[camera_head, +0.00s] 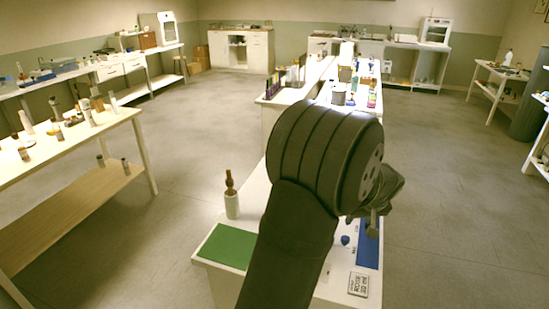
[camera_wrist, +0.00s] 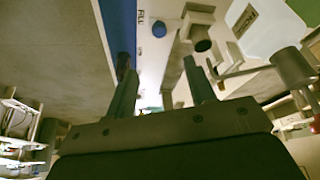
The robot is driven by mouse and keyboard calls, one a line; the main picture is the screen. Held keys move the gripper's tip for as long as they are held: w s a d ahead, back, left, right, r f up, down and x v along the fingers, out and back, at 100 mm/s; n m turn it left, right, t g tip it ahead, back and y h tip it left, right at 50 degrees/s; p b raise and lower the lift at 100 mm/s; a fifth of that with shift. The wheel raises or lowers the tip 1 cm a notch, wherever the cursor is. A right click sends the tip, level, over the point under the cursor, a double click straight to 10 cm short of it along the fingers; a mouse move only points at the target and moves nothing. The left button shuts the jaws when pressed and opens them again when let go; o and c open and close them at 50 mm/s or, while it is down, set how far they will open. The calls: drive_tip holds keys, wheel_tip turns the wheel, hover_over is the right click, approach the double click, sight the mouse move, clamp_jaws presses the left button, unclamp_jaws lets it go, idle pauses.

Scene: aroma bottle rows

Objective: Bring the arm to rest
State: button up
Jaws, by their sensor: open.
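My arm crosses the middle of the head view and hides part of the white table below it. My gripper (camera_head: 374,222) is at the right of the arm, partly hidden by my wrist, over the table's right side. In the wrist view my gripper (camera_wrist: 161,82) shows two fingers spread apart, with nothing held between them. Beyond the fingers lie a white surface, a blue strip (camera_wrist: 118,28) and a small round blue thing (camera_wrist: 159,30).
A white bottle with a brown top (camera_head: 232,204) stands by a green mat (camera_head: 226,246) at the table's left. A blue mat (camera_head: 368,250) and a printed card (camera_head: 358,284) lie at the right. Bottles (camera_head: 372,92) line the far bench. A side table (camera_head: 72,150) stands left; open floor lies between.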

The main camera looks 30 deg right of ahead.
drive_tip(key=x, duration=1.6)
drive_tip(key=shift+w+d+f, duration=0.1)
drive_tip(key=shift+w+f, duration=0.1)
drive_tip(key=v, duration=1.8)
drive_tip(key=x, duration=1.7)
drive_tip(key=shift+w+f, duration=0.1)
drive_tip(key=shift+f, duration=0.2)
drive_tip(key=w+d, duration=0.8)
drive_tip(key=shift+w+d+f, duration=0.15)
drive_tip(key=shift+d+f, duration=0.05)
drive_tip(key=v, duration=1.6)
drive_tip(key=shift+s+a+r, duration=0.2)
drive_tip(key=shift+s+r, duration=0.05)
drive_tip(key=shift+s, duration=0.05)
